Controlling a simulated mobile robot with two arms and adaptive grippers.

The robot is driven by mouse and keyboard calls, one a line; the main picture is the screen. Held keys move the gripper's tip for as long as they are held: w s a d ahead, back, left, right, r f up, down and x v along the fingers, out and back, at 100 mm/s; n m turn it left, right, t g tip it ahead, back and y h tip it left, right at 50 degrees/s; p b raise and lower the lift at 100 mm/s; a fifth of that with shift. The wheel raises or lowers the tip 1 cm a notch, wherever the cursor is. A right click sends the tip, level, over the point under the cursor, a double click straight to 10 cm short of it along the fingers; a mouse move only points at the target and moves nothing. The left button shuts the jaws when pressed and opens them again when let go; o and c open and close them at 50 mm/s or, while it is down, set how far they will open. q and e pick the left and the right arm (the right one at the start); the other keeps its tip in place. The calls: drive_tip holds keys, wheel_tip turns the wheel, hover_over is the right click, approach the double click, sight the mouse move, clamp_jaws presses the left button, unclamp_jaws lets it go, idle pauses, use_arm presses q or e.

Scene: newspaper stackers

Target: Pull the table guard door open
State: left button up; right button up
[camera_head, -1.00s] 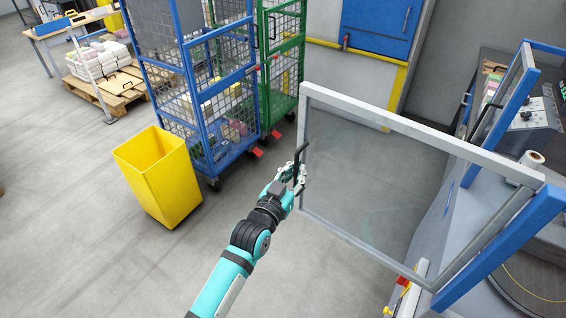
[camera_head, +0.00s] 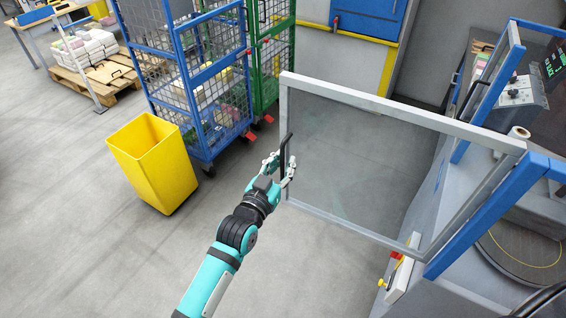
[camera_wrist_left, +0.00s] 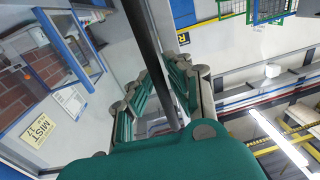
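The guard door (camera_head: 350,150) is a clear panel in a grey metal frame. It stands swung out from the blue posts of the machine table, with open floor behind it. A black bar handle (camera_head: 284,146) sits upright at its left edge. My left gripper (camera_head: 281,166) is at this handle, with one finger on each side. In the left wrist view the black handle (camera_wrist_left: 143,30) runs down between the two converging fingers (camera_wrist_left: 162,80), which look shut on it. The finger pads' contact is partly hidden. My right gripper is not in view.
A yellow bin (camera_head: 155,165) stands on the floor left of my arm. Blue (camera_head: 200,90) and green (camera_head: 272,50) mesh cages stand behind it. The machine table (camera_head: 430,200) is at the right. The floor at lower left is clear.

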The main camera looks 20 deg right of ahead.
use_arm(q)
drive_tip(key=shift+o, duration=1.4)
drive_tip(key=shift+a+f, duration=0.1)
drive_tip(key=v, duration=1.2)
drive_tip(key=shift+w, duration=0.1)
